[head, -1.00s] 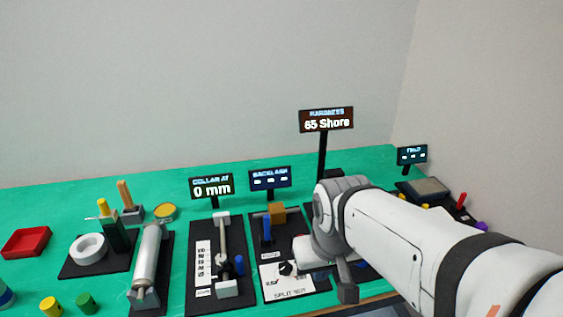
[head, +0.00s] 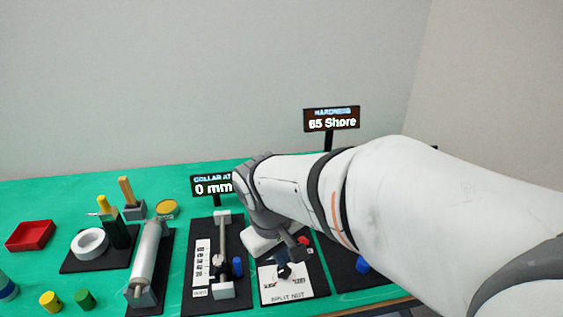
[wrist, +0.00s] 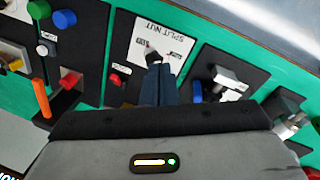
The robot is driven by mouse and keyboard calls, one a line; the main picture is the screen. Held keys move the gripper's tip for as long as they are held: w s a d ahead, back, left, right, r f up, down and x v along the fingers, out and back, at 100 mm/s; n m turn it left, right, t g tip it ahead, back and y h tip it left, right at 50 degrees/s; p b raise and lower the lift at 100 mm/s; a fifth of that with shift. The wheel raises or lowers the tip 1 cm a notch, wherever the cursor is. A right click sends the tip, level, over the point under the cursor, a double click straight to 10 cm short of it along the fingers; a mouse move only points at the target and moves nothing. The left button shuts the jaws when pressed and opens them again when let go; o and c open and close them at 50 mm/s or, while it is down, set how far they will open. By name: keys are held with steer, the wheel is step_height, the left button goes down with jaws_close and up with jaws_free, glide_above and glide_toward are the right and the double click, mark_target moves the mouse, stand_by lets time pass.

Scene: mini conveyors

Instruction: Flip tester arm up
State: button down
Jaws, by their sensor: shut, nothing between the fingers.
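The hardness display (head: 331,119) reads 65 Shore and stands behind my arm in the head view. The tester board (head: 345,277) below it is mostly hidden there, with a blue knob (head: 362,265) showing. In the wrist view, which is upside down, the neighbouring board (wrist: 90,25) at left carries a blue knob, a grey knob and an orange bar (wrist: 41,97). I cannot tell which part is the tester arm. My gripper (wrist: 160,70) is shut and empty, its dark blue fingers over the split nut board (wrist: 122,35) by a black lever (wrist: 153,56); contact is unclear.
The collar board (head: 203,300) with its 0 mm display (head: 211,186) lies left of the split nut board. Further left are a roller (head: 146,258), a white ring (head: 89,243) and a red tray (head: 31,236). My arm blocks the right side.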

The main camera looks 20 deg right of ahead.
steer(key=w+d+f+n+g+h+p, duration=0.1)
steer(key=w+d+f+n+g+h, duration=0.1)
steer(key=w+d+n+h, duration=0.4)
steer(key=w+d+f+n+g+h+p, duration=0.1)
steer(key=w+d+f+n+h+p, duration=0.1)
steer(key=w+d+n+h, duration=0.3)
steer(key=w+d+f+n, duration=0.1)
steer(key=w+d+n, duration=0.1)
steer(key=w+d, duration=0.1)
steer(key=shift+w+d+g+h+p, duration=0.3)
steer(key=shift+w+d+g+h, duration=0.1)
steer(key=shift+w, duration=0.15)
steer(key=shift+f, duration=0.15)
steer(key=p+x, duration=0.1)
steer(key=x, duration=0.9)
